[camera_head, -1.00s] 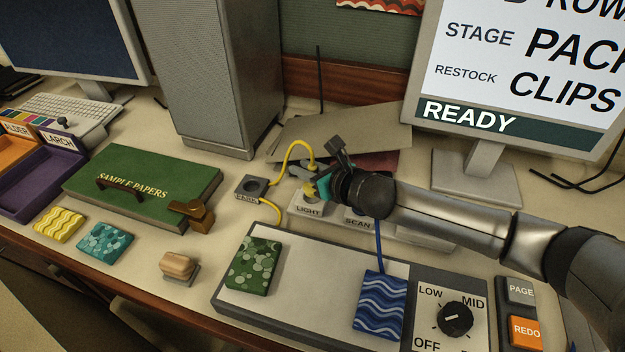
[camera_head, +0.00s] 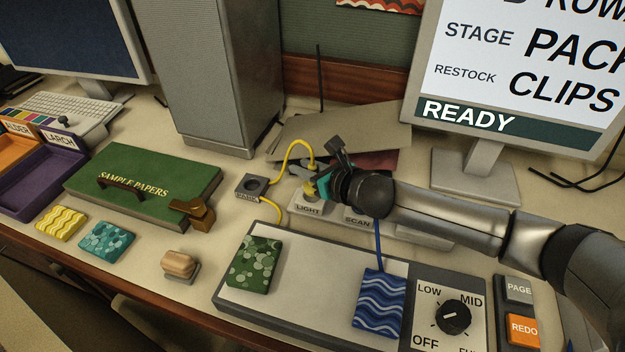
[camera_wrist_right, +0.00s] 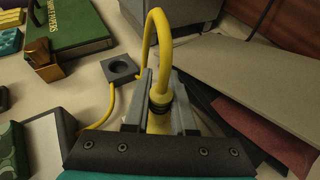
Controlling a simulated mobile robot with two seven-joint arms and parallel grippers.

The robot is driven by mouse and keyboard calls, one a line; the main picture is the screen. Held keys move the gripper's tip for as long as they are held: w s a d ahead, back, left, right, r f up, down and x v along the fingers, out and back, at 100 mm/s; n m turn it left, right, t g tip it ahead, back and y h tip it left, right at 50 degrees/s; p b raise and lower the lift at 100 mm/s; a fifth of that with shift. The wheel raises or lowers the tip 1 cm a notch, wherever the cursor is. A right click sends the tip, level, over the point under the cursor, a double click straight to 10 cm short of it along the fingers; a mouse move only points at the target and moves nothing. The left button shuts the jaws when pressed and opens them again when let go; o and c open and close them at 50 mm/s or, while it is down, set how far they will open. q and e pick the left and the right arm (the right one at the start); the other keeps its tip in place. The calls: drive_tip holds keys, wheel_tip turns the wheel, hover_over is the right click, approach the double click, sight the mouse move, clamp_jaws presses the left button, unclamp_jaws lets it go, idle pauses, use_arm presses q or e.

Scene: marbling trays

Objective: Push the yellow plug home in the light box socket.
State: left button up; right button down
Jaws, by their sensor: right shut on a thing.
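The yellow plug (camera_wrist_right: 158,108) is between the fingers of my right gripper (camera_wrist_right: 164,100), which is shut on it. Its yellow cable arcs up and over, then runs down past the dark PARK block (camera_head: 256,187). In the head view the plug (camera_head: 310,192) is over the box labelled LIGHT (camera_head: 307,210), with my right gripper (camera_head: 313,184) coming in from the right. The gripper hides most of the light box socket, so how deep the plug sits cannot be told. My left gripper is not in view.
A box labelled SCAN (camera_head: 357,222), with a blue cable, stands right of the LIGHT box. Grey sheets (camera_head: 350,128) lie behind. In front is a light panel (camera_head: 310,285) bearing a green tile (camera_head: 255,263) and a blue tile (camera_head: 380,303). A green case (camera_head: 145,180) lies left.

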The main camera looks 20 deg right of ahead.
drive_tip(key=shift+f+b, duration=0.95)
drive_tip(key=shift+f, duration=0.45)
drive_tip(key=c, duration=0.7)
unclamp_jaws()
drive_tip(key=shift+o, duration=0.2)
drive_tip(key=shift+r, duration=0.1)
drive_tip(key=p+v, duration=0.1)
drive_tip(key=v, duration=1.4)
drive_tip(key=shift+r, duration=0.15)
drive_tip(key=shift+p, duration=0.3)
